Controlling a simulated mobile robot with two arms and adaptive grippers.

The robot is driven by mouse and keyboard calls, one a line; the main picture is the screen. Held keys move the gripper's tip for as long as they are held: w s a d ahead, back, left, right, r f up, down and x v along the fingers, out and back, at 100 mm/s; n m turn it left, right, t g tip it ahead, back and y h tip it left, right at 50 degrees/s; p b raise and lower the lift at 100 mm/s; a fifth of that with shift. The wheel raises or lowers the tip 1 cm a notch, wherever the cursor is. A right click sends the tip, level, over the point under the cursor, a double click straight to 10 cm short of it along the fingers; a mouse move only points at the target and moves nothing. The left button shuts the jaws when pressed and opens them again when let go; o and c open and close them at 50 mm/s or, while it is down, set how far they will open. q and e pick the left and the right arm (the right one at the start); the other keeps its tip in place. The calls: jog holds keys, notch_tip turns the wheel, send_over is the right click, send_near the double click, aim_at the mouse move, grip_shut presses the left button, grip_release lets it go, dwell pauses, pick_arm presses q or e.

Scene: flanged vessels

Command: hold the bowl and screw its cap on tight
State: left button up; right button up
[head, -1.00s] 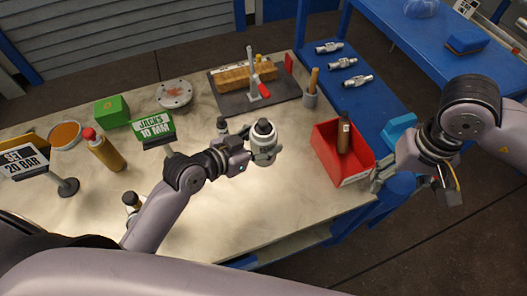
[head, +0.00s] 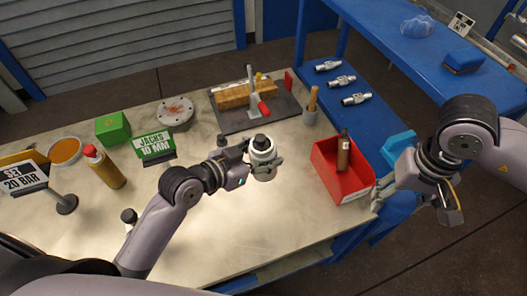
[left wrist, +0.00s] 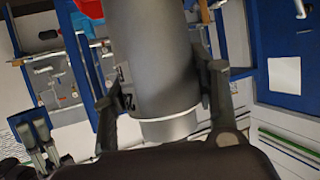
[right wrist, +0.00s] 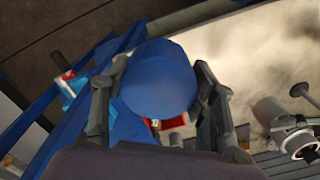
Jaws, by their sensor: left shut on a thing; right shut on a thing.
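The bowl (head: 263,158), a pale grey cylinder with a white ring and dark middle at its top, is held roughly upright above the bench in the head view. My left gripper (head: 262,168) is shut around its side; the bowl's grey body (left wrist: 155,60) fills the space between the fingers in the left wrist view. My right gripper (head: 381,190) is to the right, past the bench's right edge. It is shut on a round blue part (right wrist: 157,80), apparently the cap, clear of the bowl.
A red bin (head: 352,187) with a brown bottle (head: 343,152) stands between the two grippers. A clamp on a dark plate (head: 232,118) is behind the bowl. Signs, a green box (head: 113,128) and an amber bottle (head: 105,167) stand left. Bench space before the bowl is clear.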

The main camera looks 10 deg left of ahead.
pick_arm(q)
jog(key=shift+r, duration=0.1)
grip_shut()
